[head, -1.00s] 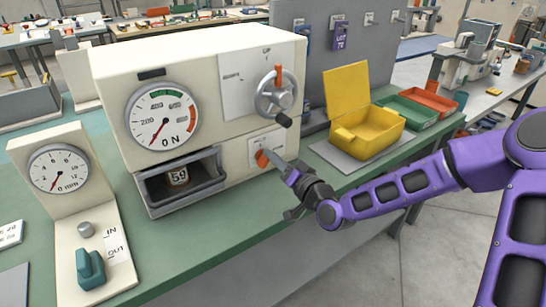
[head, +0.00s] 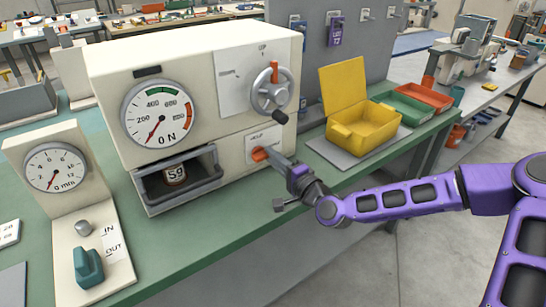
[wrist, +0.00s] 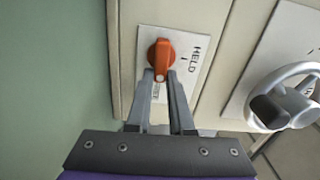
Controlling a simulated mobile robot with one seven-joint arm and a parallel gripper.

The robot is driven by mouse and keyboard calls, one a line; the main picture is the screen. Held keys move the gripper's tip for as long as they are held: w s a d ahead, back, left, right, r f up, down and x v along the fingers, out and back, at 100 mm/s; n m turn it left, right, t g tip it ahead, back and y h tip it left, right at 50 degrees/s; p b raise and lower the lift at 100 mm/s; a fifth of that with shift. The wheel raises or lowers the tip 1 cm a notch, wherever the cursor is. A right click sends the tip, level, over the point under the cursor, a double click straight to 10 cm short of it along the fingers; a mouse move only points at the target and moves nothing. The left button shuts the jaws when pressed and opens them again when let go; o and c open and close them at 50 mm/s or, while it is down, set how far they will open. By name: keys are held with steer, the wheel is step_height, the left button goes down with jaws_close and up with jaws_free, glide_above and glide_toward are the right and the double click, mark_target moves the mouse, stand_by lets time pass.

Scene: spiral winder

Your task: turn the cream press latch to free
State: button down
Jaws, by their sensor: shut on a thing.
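The cream press (head: 110,65) stands on the green bench in the head view. Its latch (head: 258,154) is a small orange-red knob on a white plate at the lower right of the press front. In the wrist view the latch (wrist: 160,55) sits beside the word HELD, and its narrow end points down toward my gripper. My gripper (wrist: 163,76) is shut on that narrow end, one finger on each side. In the head view my gripper (head: 270,158) reaches the latch from the right. Small lettering beside the fingers is partly hidden and unreadable.
A handwheel (head: 272,90) with a dark knob juts out just above the latch. An open drawer (head: 150,203) holding a small weight is to the left. A yellow box (head: 365,132) stands on the bench to the right, and a dial gauge stand (head: 60,210) at the far left.

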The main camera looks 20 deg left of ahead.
steer(key=shift+f+m, duration=0.1)
steer(key=shift+m, duration=0.3)
steer(key=c, duration=0.8)
jaws_free()
steer(key=p+v, duration=0.3)
steer(key=v, duration=1.4)
steer(key=shift+s+p, duration=0.25)
steer(key=shift+p, duration=0.05)
steer(key=shift+d, duration=0.1)
